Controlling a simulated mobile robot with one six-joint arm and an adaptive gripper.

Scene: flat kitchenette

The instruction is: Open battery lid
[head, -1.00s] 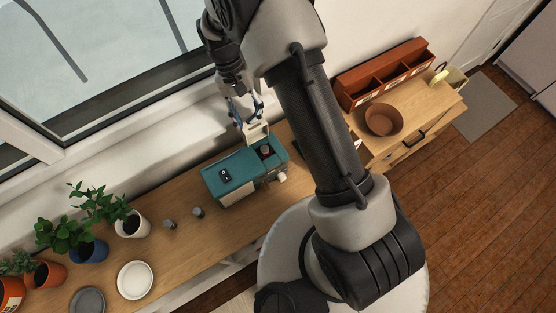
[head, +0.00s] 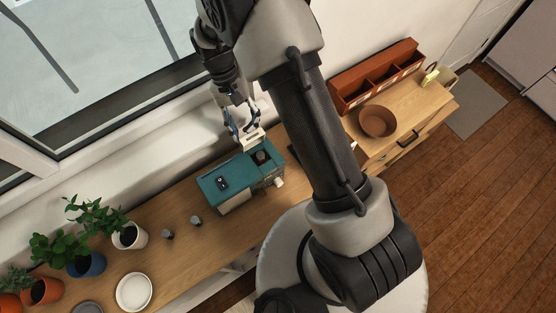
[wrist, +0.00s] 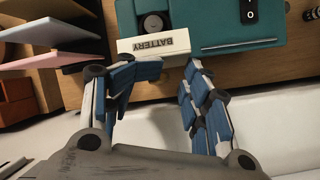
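The teal device (head: 240,178) stands on the wooden counter below the window. Its cream battery lid (head: 252,139), marked BATTERY in the wrist view (wrist: 155,43), stands raised at the far edge of the bay. The bay is uncovered, with a dark round thing (wrist: 153,24) inside it. My gripper (head: 245,128) is just behind the lid on the window side. In the wrist view my gripper (wrist: 174,68) is open, with a gap between its fingers. The fingertips are close to the lid's edge; I cannot tell whether they touch it.
Two small dark cylinders (head: 167,234) (head: 196,220) stand on the counter. Potted plants (head: 88,263) and a white plate (head: 134,292) are at the left. A brown bowl (head: 377,121) and a red-brown divided organizer (head: 375,77) are on the right cabinet. The window wall is close behind my gripper.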

